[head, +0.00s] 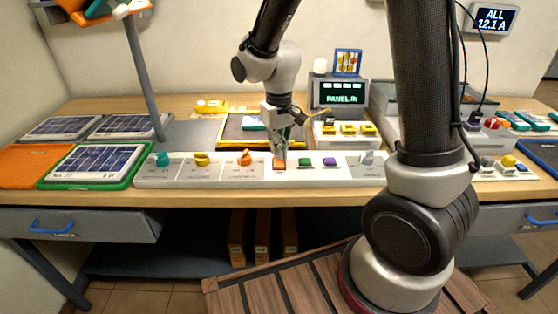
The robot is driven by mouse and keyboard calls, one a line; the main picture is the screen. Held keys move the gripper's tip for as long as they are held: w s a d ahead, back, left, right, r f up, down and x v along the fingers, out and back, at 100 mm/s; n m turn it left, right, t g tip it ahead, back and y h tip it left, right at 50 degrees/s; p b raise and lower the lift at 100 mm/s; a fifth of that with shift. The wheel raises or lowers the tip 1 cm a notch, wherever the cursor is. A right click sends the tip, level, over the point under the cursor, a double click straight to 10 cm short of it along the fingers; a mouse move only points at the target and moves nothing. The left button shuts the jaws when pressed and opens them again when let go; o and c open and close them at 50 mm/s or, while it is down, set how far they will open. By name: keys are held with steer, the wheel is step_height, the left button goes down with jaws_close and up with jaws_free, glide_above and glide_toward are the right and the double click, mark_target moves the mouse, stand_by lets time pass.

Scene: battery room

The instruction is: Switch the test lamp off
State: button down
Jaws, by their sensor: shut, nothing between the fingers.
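A long white control strip (220,172) lies along the front of the bench. It carries teal (162,159), yellow (202,158) and orange (245,157) knobs, an orange switch (279,165), a green switch (304,162), a purple switch (330,161) and a grey knob (367,157). Their labels are too small to read. My gripper (282,156) is shut and empty, pointing down at the orange switch; its fingertips are at or just above it, and I cannot tell whether they touch. I cannot tell which thing is the test lamp or whether it is lit.
A display reading "PANEL IN" (341,95) stands behind yellow switches (348,129). Solar panels (95,163) lie on the left, below a grey post (145,80). A yellow-edged tray (232,132) is behind my gripper. My arm hides part of the right side.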

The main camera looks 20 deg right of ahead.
steer(key=shift+f, duration=0.3)
steer(key=shift+r, duration=3.5)
